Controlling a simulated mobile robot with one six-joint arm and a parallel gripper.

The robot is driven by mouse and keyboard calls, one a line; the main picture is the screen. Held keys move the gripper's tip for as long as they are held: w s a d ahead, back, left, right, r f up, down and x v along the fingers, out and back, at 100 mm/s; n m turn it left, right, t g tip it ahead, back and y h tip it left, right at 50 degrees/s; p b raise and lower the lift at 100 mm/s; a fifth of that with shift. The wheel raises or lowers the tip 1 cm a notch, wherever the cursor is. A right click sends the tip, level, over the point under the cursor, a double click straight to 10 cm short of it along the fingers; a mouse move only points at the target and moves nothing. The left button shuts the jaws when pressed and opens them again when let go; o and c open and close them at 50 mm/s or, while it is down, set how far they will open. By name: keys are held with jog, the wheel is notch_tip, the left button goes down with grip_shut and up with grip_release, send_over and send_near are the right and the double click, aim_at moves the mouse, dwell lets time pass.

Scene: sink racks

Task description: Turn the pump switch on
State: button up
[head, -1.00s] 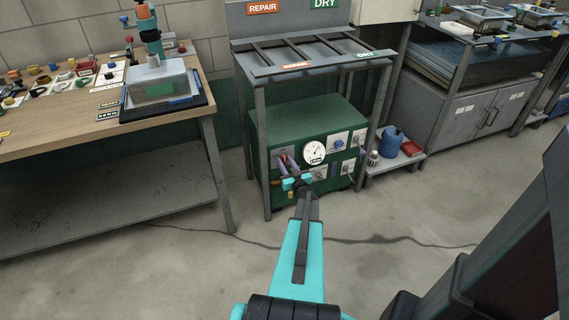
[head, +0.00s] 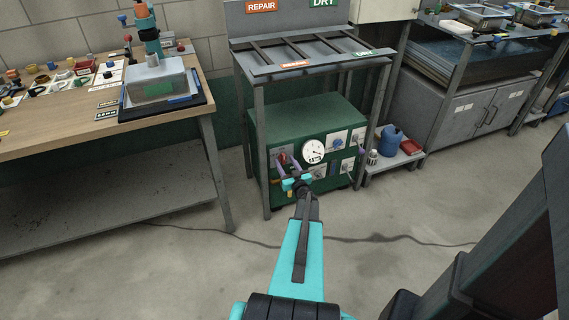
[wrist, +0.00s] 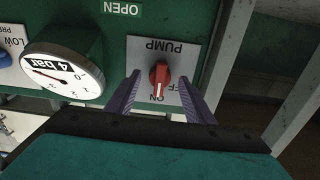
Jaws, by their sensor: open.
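The pump switch (wrist: 160,76) is a red knob on a grey plate marked PUMP, seen upside down in the wrist view. Its white mark points down in the picture at the word ON. The OFF lettering to its right is partly hidden by a finger. My gripper (wrist: 161,88) is open, its two purple fingers on either side of the knob with gaps showing. In the head view the red switch (head: 283,158) is at the green panel's upper left, with my gripper (head: 291,173) in front.
A round gauge (wrist: 64,66) sits beside the pump plate, its needle away from 0. The green cabinet (head: 300,122) stands under a metal rack (head: 262,135). A workbench (head: 60,130) is at left. A blue jug (head: 391,138) stands on a low shelf at right.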

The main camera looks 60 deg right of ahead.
jog(key=v, duration=1.3)
jog(key=shift+w+a, duration=0.1)
jog(key=shift+a, duration=0.05)
